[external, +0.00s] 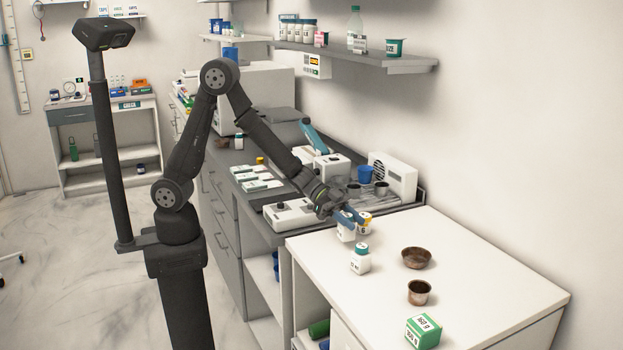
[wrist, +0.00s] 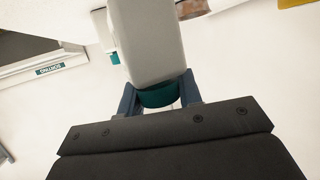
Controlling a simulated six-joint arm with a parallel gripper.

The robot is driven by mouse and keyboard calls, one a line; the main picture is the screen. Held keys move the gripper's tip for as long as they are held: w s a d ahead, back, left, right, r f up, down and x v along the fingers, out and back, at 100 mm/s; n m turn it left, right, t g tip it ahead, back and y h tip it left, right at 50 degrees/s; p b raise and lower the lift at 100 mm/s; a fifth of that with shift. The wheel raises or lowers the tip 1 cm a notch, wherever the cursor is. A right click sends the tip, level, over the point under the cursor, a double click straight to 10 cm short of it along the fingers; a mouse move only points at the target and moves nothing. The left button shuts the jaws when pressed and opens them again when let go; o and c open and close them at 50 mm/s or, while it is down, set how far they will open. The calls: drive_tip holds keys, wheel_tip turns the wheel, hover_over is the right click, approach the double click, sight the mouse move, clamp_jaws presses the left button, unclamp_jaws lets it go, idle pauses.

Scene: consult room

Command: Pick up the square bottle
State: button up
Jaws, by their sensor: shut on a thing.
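A white square bottle (wrist: 146,40) with a teal cap (wrist: 157,97) is between the two blue fingers of my gripper (wrist: 160,98) in the wrist view. The fingers are shut on it at the cap end, and its body extends away from my gripper. In the external view my gripper (external: 350,218) is over the near-left part of the white counter, with the white body of the bottle (external: 345,233) below the fingers. The fingers hide its cap there. I cannot tell whether its base touches the counter.
A white bottle with a teal cap (external: 360,259) stands just in front, and a yellow-marked bottle (external: 364,222) stands close behind. Two brown bowls (external: 416,258) (external: 419,293) and a green-and-white box (external: 422,332) are to the right. The counter's right side is clear.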

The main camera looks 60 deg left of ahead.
drive_tip(key=s+d+r, duration=0.3)
drive_tip(key=s+r, duration=0.4)
drive_tip(key=s, duration=0.4)
drive_tip(key=shift+d+r, duration=0.4)
drive_tip(key=shift+r, duration=0.1)
